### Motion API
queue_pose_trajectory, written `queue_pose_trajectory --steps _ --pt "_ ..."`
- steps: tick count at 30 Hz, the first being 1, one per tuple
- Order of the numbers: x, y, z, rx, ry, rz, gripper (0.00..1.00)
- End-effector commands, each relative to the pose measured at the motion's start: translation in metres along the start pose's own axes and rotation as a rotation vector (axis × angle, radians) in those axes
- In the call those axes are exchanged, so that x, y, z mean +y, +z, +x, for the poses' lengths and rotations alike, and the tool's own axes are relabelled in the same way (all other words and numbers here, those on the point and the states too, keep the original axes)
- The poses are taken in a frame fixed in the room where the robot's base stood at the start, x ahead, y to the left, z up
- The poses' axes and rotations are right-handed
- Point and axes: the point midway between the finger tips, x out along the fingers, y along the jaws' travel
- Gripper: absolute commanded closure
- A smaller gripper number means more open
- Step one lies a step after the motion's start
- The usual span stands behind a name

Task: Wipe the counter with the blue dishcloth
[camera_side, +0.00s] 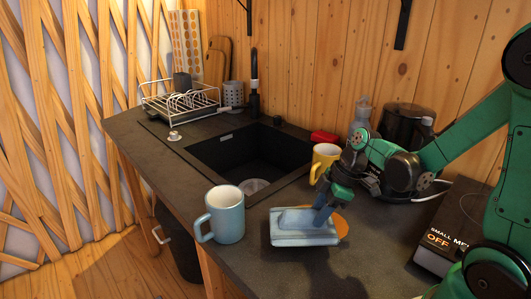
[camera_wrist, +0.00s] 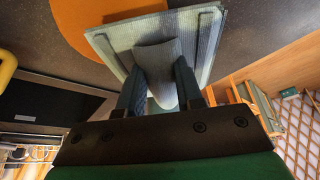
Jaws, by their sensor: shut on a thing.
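The blue dishcloth (camera_side: 301,228) lies folded on the dark counter (camera_side: 270,274), right of a light blue mug in the side view. It is pale blue, with a bunched ridge on top. My gripper (camera_side: 324,213) comes down from the upper right and is shut on the dishcloth. In the wrist view the dishcloth (camera_wrist: 205,36) has a raised fold between my two fingers (camera_wrist: 162,90). An orange round patch (camera_side: 342,226) shows on the counter, partly hidden by the cloth; it also shows in the wrist view (camera_wrist: 85,22).
A light blue mug (camera_side: 225,215) stands left of the cloth, near the front edge. A yellow mug (camera_side: 322,160) and a red item (camera_side: 323,137) stand behind. The sink (camera_side: 240,160) opens at centre-left, with a dish rack (camera_side: 180,104) beyond. A dark box (camera_side: 446,232) sits right.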

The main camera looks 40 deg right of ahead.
Motion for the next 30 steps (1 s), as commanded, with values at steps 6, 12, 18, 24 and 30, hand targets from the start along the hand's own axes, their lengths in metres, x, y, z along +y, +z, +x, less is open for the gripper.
queue_pose_trajectory --steps 6,12,18,24,30 --pt "0.001 0.008 0.019 0.0 0.0 0.0 1.0" --pt "0.01 0.005 0.034 -0.002 -0.003 -0.001 1.0" --pt "0.022 -0.006 0.038 0.0 0.0 -0.002 1.0" --pt "0.036 -0.017 0.043 0.0 0.0 -0.001 1.0" --pt "0.049 -0.022 0.045 0.0 0.001 0.003 1.0"
